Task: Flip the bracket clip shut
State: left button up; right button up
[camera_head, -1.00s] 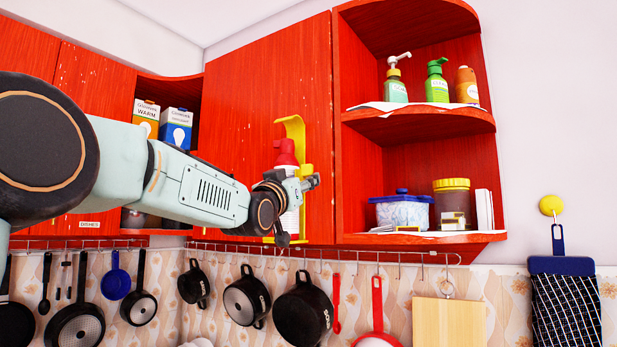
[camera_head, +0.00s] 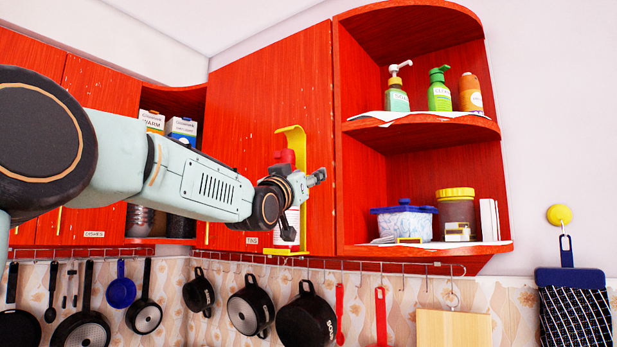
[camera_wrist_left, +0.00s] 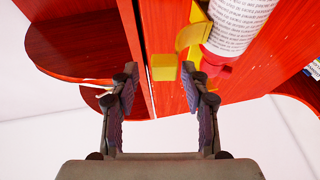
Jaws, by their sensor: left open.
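A yellow bracket (camera_head: 299,148) is fixed to the red cabinet door, around a bottle with a red top (camera_head: 284,157) and a white printed label (camera_wrist_left: 241,24). In the left wrist view, the yellow bracket (camera_wrist_left: 190,36) shows beside the bottle. Its clip, a yellow block (camera_wrist_left: 163,67), sticks out from it and appears swung open. My left gripper (camera_head: 303,205) is in front of the bracket and hides its middle. In the left wrist view my left gripper (camera_wrist_left: 160,88) is open and empty, with the clip between and just beyond its fingertips. My right gripper is out of view.
Open red corner shelves (camera_head: 420,125) with pump bottles, a blue-lidded tub (camera_head: 404,221) and a yellow-lidded jar (camera_head: 456,206) stand right of the door. Pans (camera_head: 306,318) hang from a rail below.

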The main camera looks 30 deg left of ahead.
pick_arm(q)
jog(key=shift+s+r, duration=0.15)
jog(key=shift+s, duration=0.25)
jog(key=w, duration=0.1)
jog(key=w+f, duration=0.1)
jog(key=w+a, duration=0.1)
jog(key=shift+w+f, duration=0.15)
jog(key=shift+f, duration=0.2)
jog(key=c, duration=0.5)
jog(key=shift+s+r, duration=0.25)
jog(key=shift+s, duration=0.2)
jog(key=shift+s+r, duration=0.2)
jog(key=shift+s, duration=0.25)
jog(key=c, duration=0.4)
jog(key=shift+w+d, duration=0.1)
grip_shut()
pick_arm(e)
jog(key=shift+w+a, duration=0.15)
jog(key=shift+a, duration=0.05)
pick_arm(q)
jog(key=shift+r, duration=0.15)
